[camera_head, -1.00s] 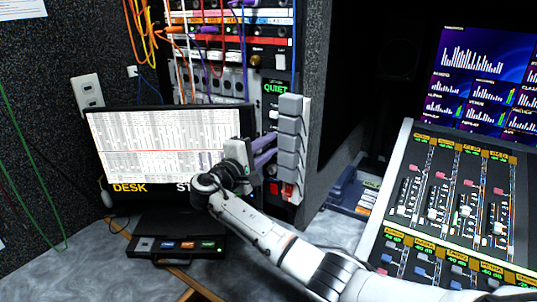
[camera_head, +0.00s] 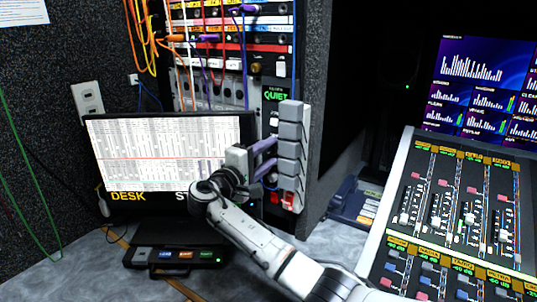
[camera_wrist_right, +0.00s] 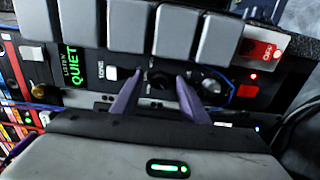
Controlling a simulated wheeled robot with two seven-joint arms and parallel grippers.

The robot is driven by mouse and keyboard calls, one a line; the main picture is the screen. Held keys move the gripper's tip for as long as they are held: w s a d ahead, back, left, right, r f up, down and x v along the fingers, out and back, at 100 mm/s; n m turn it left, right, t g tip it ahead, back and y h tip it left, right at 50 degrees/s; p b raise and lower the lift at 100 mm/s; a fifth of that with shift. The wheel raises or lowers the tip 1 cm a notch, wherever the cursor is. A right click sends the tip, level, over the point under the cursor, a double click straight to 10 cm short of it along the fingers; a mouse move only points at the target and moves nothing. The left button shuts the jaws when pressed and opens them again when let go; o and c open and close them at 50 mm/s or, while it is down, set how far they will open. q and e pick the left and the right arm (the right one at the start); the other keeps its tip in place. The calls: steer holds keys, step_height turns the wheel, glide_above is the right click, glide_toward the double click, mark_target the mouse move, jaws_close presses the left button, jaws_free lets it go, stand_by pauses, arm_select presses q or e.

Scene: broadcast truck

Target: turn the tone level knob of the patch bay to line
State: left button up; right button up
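The patch bay panel (camera_wrist_right: 88,60) shows in the right wrist view with a TONE label, a white button and a green QUIET sign. A dark round knob (camera_wrist_right: 158,78) sits between the purple fingertips of my right gripper (camera_wrist_right: 161,82). The fingers are apart on either side of it, with no clear contact. In the head view my right gripper (camera_head: 274,155) reaches the panel edge; grey blocks hide the knobs there. My left gripper is not in view.
A row of grey blocks (camera_head: 291,138) with a red switch (camera_head: 289,200) stands close by the fingers. A monitor (camera_head: 160,155) stands behind my right arm. Patch cables (camera_head: 208,38) hang above. A mixing console (camera_head: 455,215) stands at right.

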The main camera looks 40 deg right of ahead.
steer(key=v, duration=1)
steer(key=shift+b, duration=0.35)
steer(key=shift+a, duration=0.1)
